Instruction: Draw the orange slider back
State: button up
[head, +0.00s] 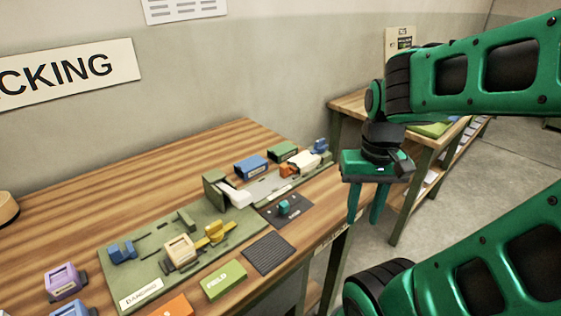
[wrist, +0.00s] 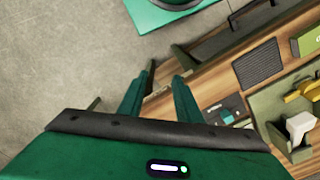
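A small orange part (head: 289,171), which looks like the orange slider, sits at the left end of a white-and-orange piece on the far grey-green fixture (head: 262,188). It is small and I cannot make out its shape well. My gripper (head: 364,222) hangs in front of the table's right edge, to the right of the fixture and apart from it. Its two green fingers point down, spread and empty. In the wrist view my gripper (wrist: 164,76) also shows a gap between its fingers, over the table edge and floor. I cannot make out the orange part in the wrist view.
A larger green board (head: 150,252) carries blue, cream and yellow parts. A teal knob (head: 284,207) on a dark plate, a dark ribbed pad (head: 268,254) and a green block (head: 223,281) lie near the front edge. Another table (head: 433,150) stands behind my arm.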

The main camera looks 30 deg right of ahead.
jog(key=shift+o, duration=0.6)
notch_tip(320, 180, up, 8)
jog(key=m, duration=0.9)
send_over(284, 165)
notch_tip(284, 165, down, 10)
jog(key=shift+f, duration=0.1)
grip_shut()
